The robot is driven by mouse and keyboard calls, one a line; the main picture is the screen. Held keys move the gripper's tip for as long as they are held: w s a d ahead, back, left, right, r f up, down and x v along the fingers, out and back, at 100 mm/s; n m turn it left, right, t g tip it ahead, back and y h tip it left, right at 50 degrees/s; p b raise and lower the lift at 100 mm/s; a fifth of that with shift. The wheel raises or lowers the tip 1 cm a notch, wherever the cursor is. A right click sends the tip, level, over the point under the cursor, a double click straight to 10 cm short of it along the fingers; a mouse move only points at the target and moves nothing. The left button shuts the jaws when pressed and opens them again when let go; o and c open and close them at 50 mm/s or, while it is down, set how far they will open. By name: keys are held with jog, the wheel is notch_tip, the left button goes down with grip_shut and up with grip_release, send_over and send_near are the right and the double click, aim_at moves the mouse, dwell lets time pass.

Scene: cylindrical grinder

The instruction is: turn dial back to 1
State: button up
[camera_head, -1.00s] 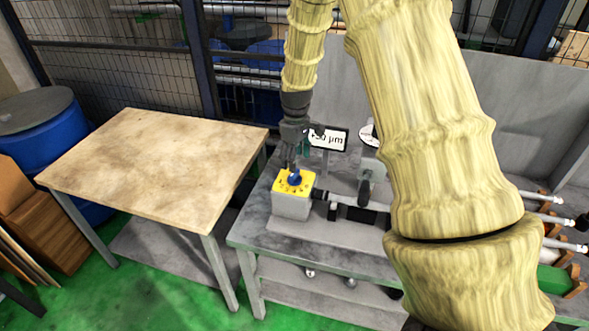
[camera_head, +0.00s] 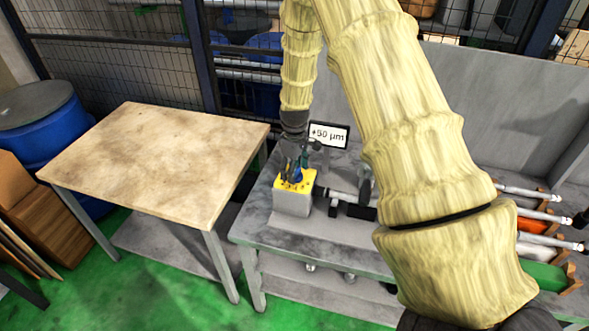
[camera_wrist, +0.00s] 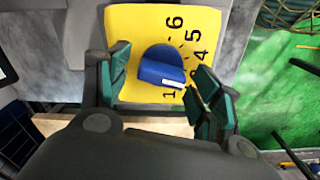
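The dial is a blue knob (camera_wrist: 163,68) with a white mark on a yellow plate (camera_wrist: 125,24). The wrist view shows 1, 4, 5 and 6 on the plate; the numbers between 1 and 4 are mostly hidden by a finger. The white mark faces the lower right, and I cannot tell its exact number. In the head view the yellow plate (camera_head: 307,180) tops a grey box (camera_head: 292,203). My gripper (camera_wrist: 163,84) is open, its green-padded fingers on either side of the knob with visible gaps. It also shows over the dial in the head view (camera_head: 296,172).
A display (camera_head: 328,134) reading +50 µm stands behind the dial box. The grey bench (camera_head: 255,226) also carries a dark horizontal fixture (camera_head: 356,212) right of the box. A bare wooden table (camera_head: 155,165) stands to the left. Handled tools (camera_head: 545,215) lie at the right.

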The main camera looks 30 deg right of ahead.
jog(key=shift+w, duration=0.1)
jog(key=c, duration=1)
jog(key=shift+o, duration=0.2)
jog(key=shift+f+m, duration=0.1)
jog(key=shift+m, duration=0.2)
jog(key=m+b, duration=0.1)
jog(key=m, duration=0.4)
jog(key=shift+d+m+b, duration=0.1)
jog(key=shift+m+b, duration=0.3)
jog(key=m, duration=0.5)
jog(key=shift+s+d, duration=0.15)
jog(key=shift+s, duration=0.05)
jog(key=shift+m+b, duration=0.3)
jog(key=shift+m, duration=0.1)
jog(key=o, duration=0.9)
jog(key=shift+f, duration=0.1)
jog(key=shift+o, duration=0.6)
jog(key=shift+w+d, duration=0.1)
